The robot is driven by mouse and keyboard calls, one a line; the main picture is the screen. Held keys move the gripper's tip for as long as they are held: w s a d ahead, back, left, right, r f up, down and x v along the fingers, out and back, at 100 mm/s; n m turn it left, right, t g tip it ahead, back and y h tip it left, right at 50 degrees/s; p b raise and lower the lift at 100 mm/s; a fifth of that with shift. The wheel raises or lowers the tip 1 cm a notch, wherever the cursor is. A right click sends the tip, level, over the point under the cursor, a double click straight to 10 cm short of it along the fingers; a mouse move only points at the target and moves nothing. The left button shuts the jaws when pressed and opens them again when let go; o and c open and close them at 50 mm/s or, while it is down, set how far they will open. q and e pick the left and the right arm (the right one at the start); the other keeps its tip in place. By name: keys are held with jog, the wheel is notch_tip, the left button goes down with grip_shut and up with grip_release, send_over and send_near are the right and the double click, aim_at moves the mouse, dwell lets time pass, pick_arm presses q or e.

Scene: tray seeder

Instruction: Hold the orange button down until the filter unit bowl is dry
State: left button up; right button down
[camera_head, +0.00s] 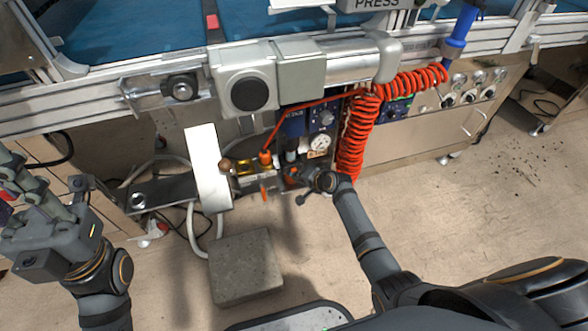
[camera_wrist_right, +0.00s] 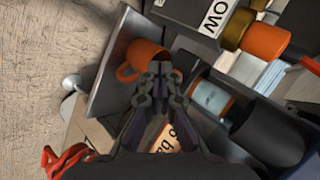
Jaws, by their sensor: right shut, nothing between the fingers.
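The filter unit, partly hidden, is at the middle of the head view, beside the pressure gauge (camera_head: 319,142). In the right wrist view, its pale translucent bowl (camera_wrist_right: 211,98) shows beside a black cylinder (camera_wrist_right: 266,132); whether liquid is inside is unclear. My right gripper (camera_head: 300,172) is shut and empty at the unit. Its fingertips show together in the wrist view (camera_wrist_right: 160,72), in front of a round orange part (camera_wrist_right: 146,58) on a grey plate. Contact is unclear, as the fingers hide part of it. My left gripper (camera_head: 32,195) is far left, apart from the unit; its jaw state is unclear.
A coiled red hose (camera_head: 362,130) hangs right of my right gripper. A white upright plate (camera_head: 208,168) stands left of the unit. A grey block (camera_head: 245,268) sits on the floor below. A metal frame rail (camera_head: 340,68) runs above. Open floor lies lower right.

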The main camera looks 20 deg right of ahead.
jog(key=shift+f, duration=0.1)
jog(key=s+p, duration=0.3)
jog(key=s, duration=0.2)
jog(key=shift+p, duration=0.4)
dwell(0.3)
